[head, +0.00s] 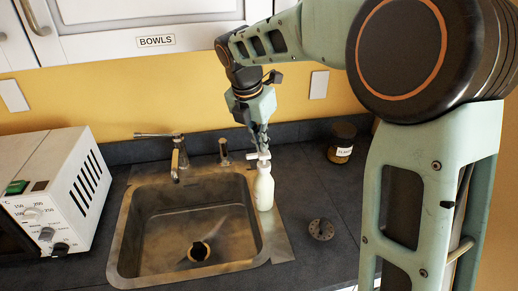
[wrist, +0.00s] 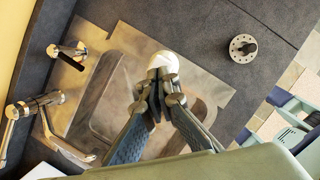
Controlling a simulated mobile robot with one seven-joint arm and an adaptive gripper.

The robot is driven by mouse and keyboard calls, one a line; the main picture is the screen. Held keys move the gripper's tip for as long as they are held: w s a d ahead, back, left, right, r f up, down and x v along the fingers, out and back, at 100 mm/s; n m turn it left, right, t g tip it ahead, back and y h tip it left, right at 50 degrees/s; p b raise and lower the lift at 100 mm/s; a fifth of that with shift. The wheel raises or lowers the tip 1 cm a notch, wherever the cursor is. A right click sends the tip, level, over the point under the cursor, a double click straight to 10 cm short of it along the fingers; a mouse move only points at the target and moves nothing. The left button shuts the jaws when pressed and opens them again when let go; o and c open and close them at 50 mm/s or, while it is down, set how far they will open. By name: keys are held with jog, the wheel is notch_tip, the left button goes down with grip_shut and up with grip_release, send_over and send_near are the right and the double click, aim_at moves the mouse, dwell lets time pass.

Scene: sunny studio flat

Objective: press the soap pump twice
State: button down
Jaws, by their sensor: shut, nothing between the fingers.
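The soap pump bottle (head: 264,190) is pale cream with a white pump head, and stands upright at the right rim of the sink. My gripper (head: 261,150) points down directly above it, with the fingertips at the pump head. In the wrist view, my gripper (wrist: 160,92) is shut with nothing between its fingers. The soap pump (wrist: 164,62) shows as a rounded white shape just beyond the fingertips, partly hidden by them. I cannot tell whether the fingertips touch the pump head.
The sink basin (head: 190,225) lies left of the bottle, with a faucet (head: 178,160) behind. A dark labelled jar (head: 341,143) and a round grey disc (head: 321,229) stand on the counter at right. A white microwave (head: 60,190) is at left. Cabinets (head: 150,22) hang above.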

notch_tip(320, 180, up, 6)
jog(key=p, duration=0.5)
jog(key=c, duration=2.7)
grip_release()
jog(key=shift+w+r, duration=0.2)
jog(key=shift+f, duration=0.1)
notch_tip(320, 180, down, 4)
jog(key=b, duration=0.4)
jog(key=shift+s, duration=0.1)
jog(key=shift+a+r+p, duration=0.2)
jog(key=shift+r+p, duration=0.1)
jog(key=shift+r, duration=0.3)
jog(key=s+r, duration=0.1)
jog(key=r, duration=0.1)
jog(key=b, duration=0.1)
send_near(260, 156)
jog(key=shift+w+d+f+b, duration=0.4)
jog(key=shift+f+b, duration=0.4)
jog(key=shift+b, duration=0.3)
jog(key=shift+w+d+f+b, duration=0.25)
jog(key=shift+w+f+b, duration=0.2)
jog(key=shift+f+b, duration=0.5)
jog(key=shift+w+d+f+b, duration=0.4)
jog(key=shift+f+b, duration=0.25)
jog(key=shift+b, duration=0.6)
